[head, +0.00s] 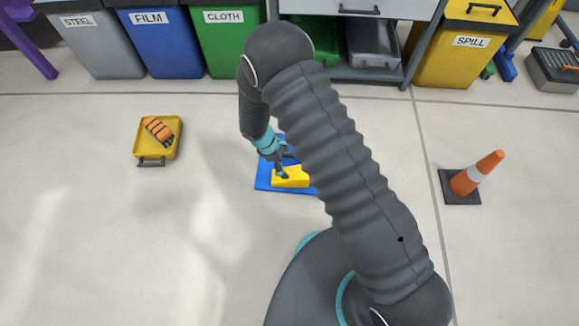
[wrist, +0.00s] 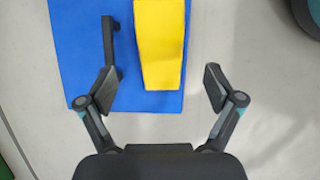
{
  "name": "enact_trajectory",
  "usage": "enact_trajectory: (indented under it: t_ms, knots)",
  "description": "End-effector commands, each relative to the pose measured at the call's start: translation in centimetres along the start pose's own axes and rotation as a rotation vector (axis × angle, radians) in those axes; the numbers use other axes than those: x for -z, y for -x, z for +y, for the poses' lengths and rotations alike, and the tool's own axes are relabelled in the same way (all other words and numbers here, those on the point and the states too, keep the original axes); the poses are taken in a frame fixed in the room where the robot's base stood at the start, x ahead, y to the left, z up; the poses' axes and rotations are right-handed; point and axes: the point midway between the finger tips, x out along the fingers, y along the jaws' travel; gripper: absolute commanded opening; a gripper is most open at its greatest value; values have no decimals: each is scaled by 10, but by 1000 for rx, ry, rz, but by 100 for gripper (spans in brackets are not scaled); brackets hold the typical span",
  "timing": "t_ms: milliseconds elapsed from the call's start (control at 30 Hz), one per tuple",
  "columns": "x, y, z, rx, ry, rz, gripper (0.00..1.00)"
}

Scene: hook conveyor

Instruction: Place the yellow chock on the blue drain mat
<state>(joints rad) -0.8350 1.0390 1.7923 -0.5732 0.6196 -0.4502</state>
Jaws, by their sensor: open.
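The yellow chock (head: 291,177) lies on the blue drain mat (head: 263,182) on the floor, near the middle of the head view. My arm hides part of the mat there. In the wrist view the chock (wrist: 160,45) rests toward the right side of the mat (wrist: 75,50), within its edges as far as they show. The top of both is cut off by the frame. My gripper (wrist: 162,82) is open, with one fingertip to each side of the chock's near end and a gap on both sides. It also shows beside the chock in the head view (head: 281,165).
A yellow tray (head: 140,152) with an orange and black item stands on the left. An orange cone (head: 476,175) stands on the right. Bins labelled STEEL, FILM, CLOTH and SPILL (head: 455,60) line the back around a grey cart (head: 372,75). The floor between is clear.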

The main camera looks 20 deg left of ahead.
Motion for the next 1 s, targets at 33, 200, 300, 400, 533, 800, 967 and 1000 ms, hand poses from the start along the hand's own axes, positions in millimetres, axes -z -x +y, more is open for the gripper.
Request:
enact_trajectory:
  t_ms: [33,200,300,400,533,800,967,1000]
  knots:
    - [0,4,0,0,0,0,91]
    - [0,10,0,1,-1,-1,91]
    - [0,10,0,1,0,-1,91]
    - [-2,12,1,0,-6,1,91]
    - [-18,32,10,-4,-64,17,91]
    - [-108,119,37,-14,-362,97,91]
    - [-169,168,38,-18,-553,148,91]
    - [-184,179,37,-19,-600,162,91]
